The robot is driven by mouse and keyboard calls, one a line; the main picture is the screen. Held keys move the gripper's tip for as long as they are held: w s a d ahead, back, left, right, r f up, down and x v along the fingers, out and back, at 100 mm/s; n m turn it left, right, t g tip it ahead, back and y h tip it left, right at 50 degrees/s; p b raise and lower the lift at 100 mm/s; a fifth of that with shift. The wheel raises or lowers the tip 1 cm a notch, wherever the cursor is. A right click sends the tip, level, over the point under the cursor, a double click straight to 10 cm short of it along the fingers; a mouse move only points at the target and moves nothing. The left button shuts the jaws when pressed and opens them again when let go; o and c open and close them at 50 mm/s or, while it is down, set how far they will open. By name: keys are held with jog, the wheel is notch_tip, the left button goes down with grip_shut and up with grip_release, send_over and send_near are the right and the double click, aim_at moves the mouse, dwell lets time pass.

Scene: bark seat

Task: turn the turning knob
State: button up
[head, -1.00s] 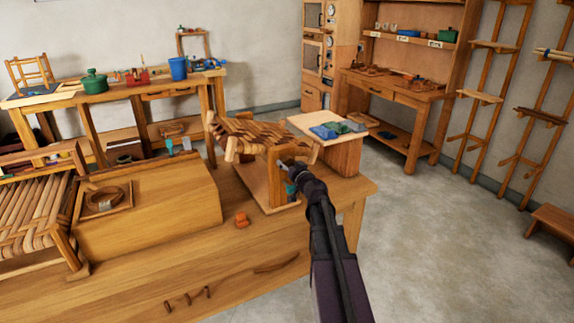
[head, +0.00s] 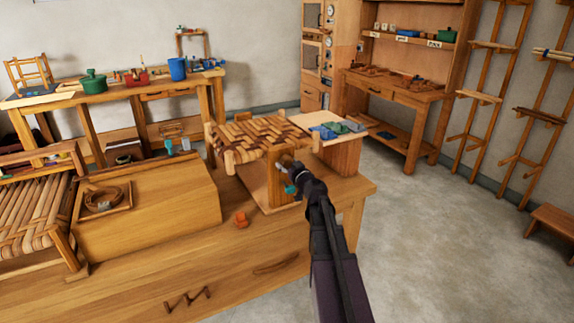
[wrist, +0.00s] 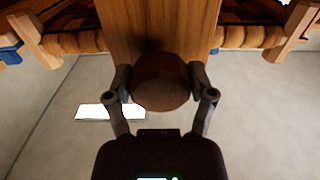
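The turning knob (wrist: 160,82) is a round, dark brown wooden piece in the middle of the wrist view, in front of a wooden post (wrist: 160,25). My gripper (wrist: 160,78) has one finger on each side of it, and both appear to touch its sides. In the head view my gripper (head: 289,170) is at the near right side of the stand, and I cannot make out the knob there. A woven bark seat (head: 258,133) sits on top of the stand, its checkered top showing and roughly level.
The stand is on a wooden workbench (head: 210,265). An orange cup (head: 240,219) and a box with a coil in a tray (head: 150,215) are to the left. Blue and green pieces lie on a block (head: 342,155) behind the gripper.

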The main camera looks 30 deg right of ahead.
jog(key=o, duration=0.3)
jog(key=shift+s, duration=0.1)
jog(key=shift+s+d, duration=0.2)
jog(key=shift+s, duration=5.7)
